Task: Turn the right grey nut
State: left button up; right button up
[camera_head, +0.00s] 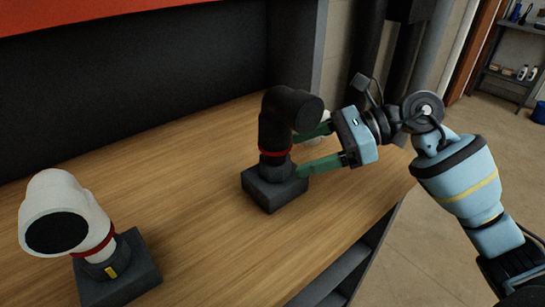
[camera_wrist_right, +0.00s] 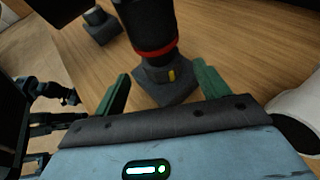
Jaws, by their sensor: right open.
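The right grey nut (camera_head: 275,170) sits below a red ring on the black elbow pipe (camera_head: 290,108), above a dark square base (camera_head: 272,193). In the right wrist view the nut (camera_wrist_right: 157,76) carries a yellow mark and stands ahead of the fingertips, roughly midway between them. My right gripper (camera_head: 298,155) is open, its green fingers reaching to the right side of the black fitting. In the wrist view the gripper (camera_wrist_right: 161,70) holds nothing. I cannot tell whether a finger touches the nut.
A white elbow pipe (camera_head: 62,205) with its own grey nut stands on a dark base at the left. A white object (camera_wrist_right: 298,112) is close to the gripper's right in the wrist view. The wooden bench (camera_head: 180,150) is clear between the fittings; a dark wall stands behind.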

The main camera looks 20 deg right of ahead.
aim_at(272, 163)
jog(key=shift+p+x, duration=0.3)
jog(key=shift+x, duration=3.3)
jog(key=c, duration=1)
jog(key=shift+f+n+g+b, duration=0.15)
jog(key=shift+n+g+b, duration=0.7)
jog(key=shift+g, duration=0.25)
jog(key=shift+n+g+y, duration=0.3)
jog(key=shift+n+g, duration=0.2)
jog(key=shift+n, duration=0.05)
jog(key=o, duration=1)
